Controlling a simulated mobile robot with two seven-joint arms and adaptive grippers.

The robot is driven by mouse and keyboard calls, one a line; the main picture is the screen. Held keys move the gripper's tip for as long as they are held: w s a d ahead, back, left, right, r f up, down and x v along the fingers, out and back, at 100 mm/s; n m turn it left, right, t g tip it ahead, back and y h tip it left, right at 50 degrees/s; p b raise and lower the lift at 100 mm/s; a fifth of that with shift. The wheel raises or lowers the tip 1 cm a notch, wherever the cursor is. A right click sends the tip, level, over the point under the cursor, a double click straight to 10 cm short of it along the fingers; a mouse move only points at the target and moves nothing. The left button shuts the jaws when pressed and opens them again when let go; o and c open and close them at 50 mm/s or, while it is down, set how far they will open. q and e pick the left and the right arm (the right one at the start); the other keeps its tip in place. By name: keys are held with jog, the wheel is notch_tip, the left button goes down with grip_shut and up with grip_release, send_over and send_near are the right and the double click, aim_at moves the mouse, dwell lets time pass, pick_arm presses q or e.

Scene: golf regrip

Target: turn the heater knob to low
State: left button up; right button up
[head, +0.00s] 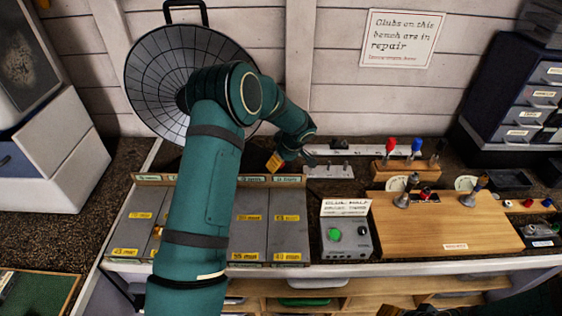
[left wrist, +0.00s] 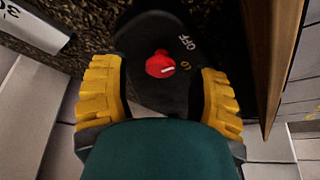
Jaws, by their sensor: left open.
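The heater knob (left wrist: 159,63) is red with a white pointer line, on a dark panel (left wrist: 150,30) in the left wrist view. The pointer points right, toward a small yellow mark (left wrist: 185,65) that I cannot fully read. A white OFF label (left wrist: 187,42) is above that mark. My left gripper (head: 275,162) has yellow fingers and is open; in the left wrist view its fingers stand on either side of the knob, with gaps to both sides. I cannot tell its exact height over the knob. In the head view I cannot make out the knob.
A round dark mesh dish (head: 165,55) stands behind my left arm. Grey lidded bins (head: 250,225) lie below the arm. A control box with a green button (head: 347,238) and a wooden board (head: 450,235) are to the right. A wooden edge (left wrist: 275,60) runs near the right finger.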

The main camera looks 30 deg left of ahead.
pick_arm(q)
jog(key=shift+a+f, duration=0.15)
jog(key=shift+f, duration=0.2)
jog(key=shift+o, duration=0.2)
grip_shut()
